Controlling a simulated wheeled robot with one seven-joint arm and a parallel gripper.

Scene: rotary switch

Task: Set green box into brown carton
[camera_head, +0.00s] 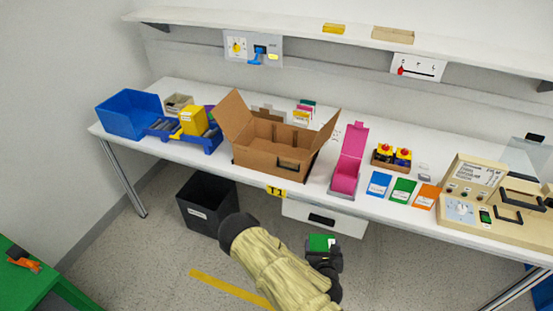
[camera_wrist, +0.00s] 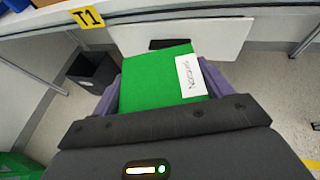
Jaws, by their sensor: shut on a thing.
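The green box (camera_head: 320,243) is held in my gripper (camera_head: 322,256), in front of and below the table's front edge. In the wrist view the green box (camera_wrist: 155,80) fills the space between the two fingers of my gripper (camera_wrist: 160,85), with a white label on its right side. The brown carton (camera_head: 270,150) stands on the white table, left of the held box and farther back. Its flaps are spread open at left and right. Its inside shows only in part.
A drawer (camera_head: 325,217) hangs under the table edge, and a black bin (camera_head: 205,203) stands on the floor. A shelf (camera_head: 350,35) runs above.

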